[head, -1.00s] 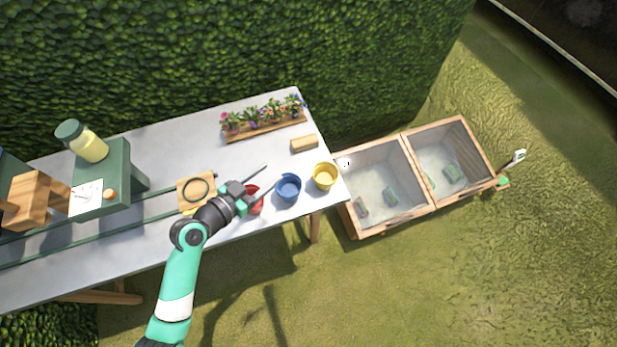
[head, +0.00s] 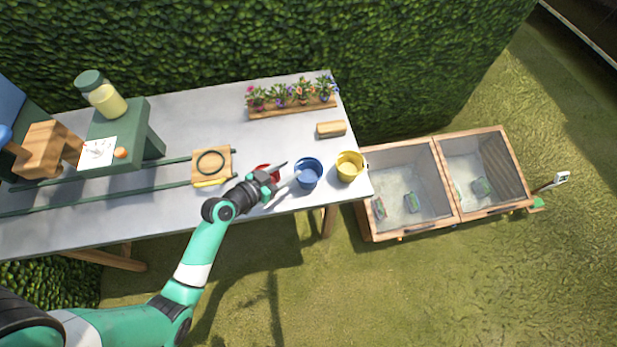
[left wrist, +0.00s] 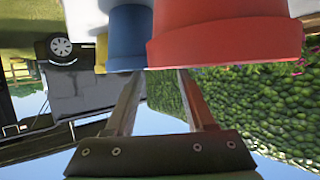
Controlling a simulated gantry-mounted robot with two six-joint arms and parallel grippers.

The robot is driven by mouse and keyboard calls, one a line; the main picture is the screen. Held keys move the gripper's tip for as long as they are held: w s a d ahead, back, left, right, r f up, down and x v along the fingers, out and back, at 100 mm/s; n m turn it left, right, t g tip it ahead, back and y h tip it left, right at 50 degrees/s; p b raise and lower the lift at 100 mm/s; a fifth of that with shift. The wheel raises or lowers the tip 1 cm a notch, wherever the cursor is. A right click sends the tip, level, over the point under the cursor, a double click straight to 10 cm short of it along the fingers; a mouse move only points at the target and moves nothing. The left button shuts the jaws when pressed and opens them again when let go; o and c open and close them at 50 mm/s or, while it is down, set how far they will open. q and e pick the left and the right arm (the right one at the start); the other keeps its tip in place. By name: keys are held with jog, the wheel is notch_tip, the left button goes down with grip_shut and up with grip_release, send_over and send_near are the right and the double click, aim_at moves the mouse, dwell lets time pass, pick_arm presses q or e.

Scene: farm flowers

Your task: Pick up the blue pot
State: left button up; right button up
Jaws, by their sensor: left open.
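The blue pot (head: 308,174) stands on the table near its front right edge, between the red pot (head: 266,170) and the yellow pot (head: 350,166). My left gripper (head: 291,169) is open and empty, just left of the blue pot, with its fingers pointing toward it. The arm partly hides the red pot. In the left wrist view the red pot (left wrist: 225,30) looms large above the open fingers (left wrist: 157,75), and the blue pot (left wrist: 129,38) is beside it to the left. I cannot tell whether the fingers touch a pot. My right gripper is not in view.
A flower planter (head: 292,106) and a small tan block (head: 331,129) lie behind the pots. A wooden square with a dark ring (head: 212,166) lies left of the gripper. Wooden crates (head: 405,185) stand beyond the table's right end. A hedge rises behind.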

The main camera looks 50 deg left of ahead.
aim_at(304, 160)
pick_arm(q)
jog(key=shift+w+f, duration=0.2)
jog(key=b+x, duration=0.1)
jog(key=x, duration=0.4)
jog(key=shift+w, duration=0.2)
jog(key=shift+c, duration=0.2)
grip_shut()
jog(key=shift+s, duration=0.1)
dwell(0.6)
